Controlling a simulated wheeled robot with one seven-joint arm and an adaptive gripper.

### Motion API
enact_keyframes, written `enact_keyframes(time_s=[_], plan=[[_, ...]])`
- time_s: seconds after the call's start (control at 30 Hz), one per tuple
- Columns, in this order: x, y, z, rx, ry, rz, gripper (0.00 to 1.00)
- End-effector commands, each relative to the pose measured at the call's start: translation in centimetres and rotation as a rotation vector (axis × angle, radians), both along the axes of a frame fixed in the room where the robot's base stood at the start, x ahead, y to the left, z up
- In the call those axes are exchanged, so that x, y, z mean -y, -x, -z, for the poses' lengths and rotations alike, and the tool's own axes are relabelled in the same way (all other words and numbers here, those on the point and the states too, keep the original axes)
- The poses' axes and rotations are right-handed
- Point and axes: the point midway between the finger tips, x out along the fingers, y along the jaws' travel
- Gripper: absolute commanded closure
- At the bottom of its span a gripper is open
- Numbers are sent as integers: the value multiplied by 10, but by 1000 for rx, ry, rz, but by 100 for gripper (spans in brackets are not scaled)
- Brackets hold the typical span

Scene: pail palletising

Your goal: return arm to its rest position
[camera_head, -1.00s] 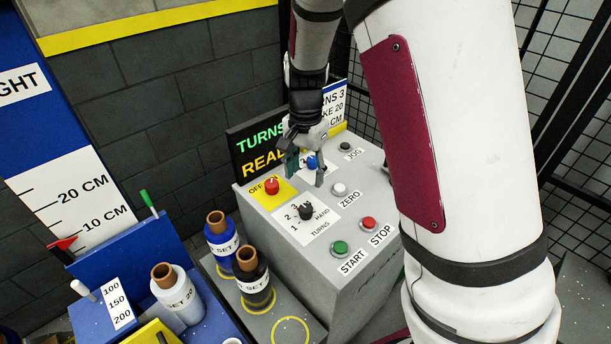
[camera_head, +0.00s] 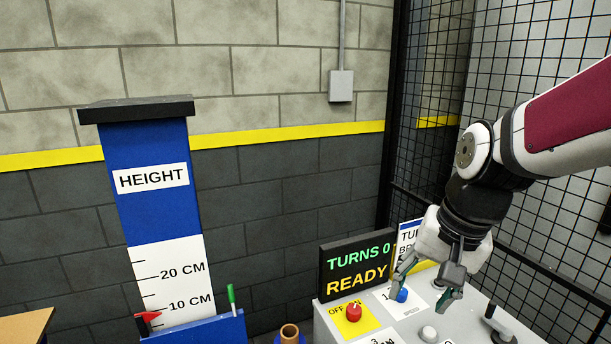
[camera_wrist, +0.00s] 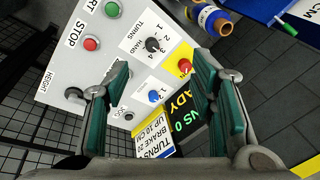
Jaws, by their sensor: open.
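My gripper (camera_head: 425,286) hangs above the grey control panel (camera_head: 446,324) at the right, fingers pointing down and spread, with nothing held. In the head view one fingertip shows close beside the blue knob (camera_head: 402,296); whether they touch is unclear. In the wrist view my gripper's teal-padded fingers (camera_wrist: 160,72) stand wide apart, with the blue knob (camera_wrist: 153,96) and the black turns knob (camera_wrist: 152,45) seen between them. My arm reaches in from the right edge of the head view.
The display (camera_head: 356,269) reads TURNS 0 and READY. A red switch knob (camera_head: 354,312) sits on a yellow plate. A blue HEIGHT gauge (camera_head: 160,220) stands left. A black mesh fence (camera_head: 540,75) is behind my arm. A cardboard-cored roll (camera_wrist: 210,18) shows in the wrist view.

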Motion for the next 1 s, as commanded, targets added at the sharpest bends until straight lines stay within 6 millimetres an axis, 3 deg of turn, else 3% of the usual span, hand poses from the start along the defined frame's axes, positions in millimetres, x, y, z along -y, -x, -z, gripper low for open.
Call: enact_keyframes(time_s=[0.2,0.5,0.7,1.0], plan=[[2,58,-38,134,72,-183,49],[8,120,-55,259,229,-369,49],[10,133,-56,280,275,-409,49],[10,133,-56,280,276,-410,49]])
